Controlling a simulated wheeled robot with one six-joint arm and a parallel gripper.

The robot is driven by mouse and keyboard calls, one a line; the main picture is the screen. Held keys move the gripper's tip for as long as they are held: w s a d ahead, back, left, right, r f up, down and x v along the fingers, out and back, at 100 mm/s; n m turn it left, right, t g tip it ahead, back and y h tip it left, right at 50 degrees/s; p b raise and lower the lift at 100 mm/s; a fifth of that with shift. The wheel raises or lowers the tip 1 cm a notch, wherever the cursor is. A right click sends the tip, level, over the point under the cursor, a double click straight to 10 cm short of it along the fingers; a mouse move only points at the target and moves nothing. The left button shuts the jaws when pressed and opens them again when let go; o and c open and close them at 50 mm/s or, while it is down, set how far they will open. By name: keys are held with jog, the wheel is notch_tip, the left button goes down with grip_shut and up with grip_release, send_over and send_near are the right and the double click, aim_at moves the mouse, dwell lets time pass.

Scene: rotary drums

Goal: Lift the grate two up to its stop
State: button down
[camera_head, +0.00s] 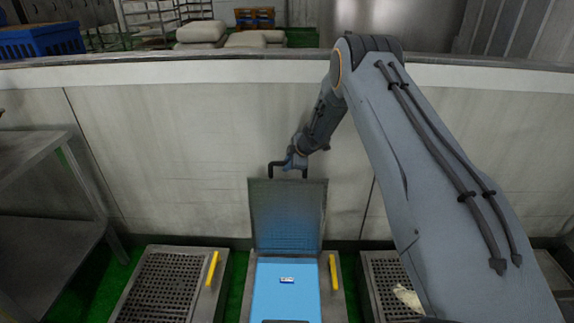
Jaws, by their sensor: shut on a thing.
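The middle floor grate (288,212), which I take to be grate two, is raised and stands steeply against the pale wall. A dark handle (273,166) juts from its top edge. My gripper (292,163) is shut on this handle, reaching in from the upper right. The fingers are small in the picture and partly hidden by the wrist. The grate's lower edge is near the wall side of its metal floor frame (338,300). I cannot tell whether it touches a stop.
Grates lie flat on the left (165,285) and right (388,283), with a pale scrap on the right one. Yellow bars (333,274) lie on the frames. A light blue labelled surface fills the front middle; I cannot tell whose. A metal table (50,245) stands left.

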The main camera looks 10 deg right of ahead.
jog(key=c, duration=1.6)
grip_release()
jog(key=shift+c, duration=0.2)
jog(key=v, duration=0.7)
jog(key=shift+s+r+b, duration=0.25)
jog(key=shift+r+b, duration=0.05)
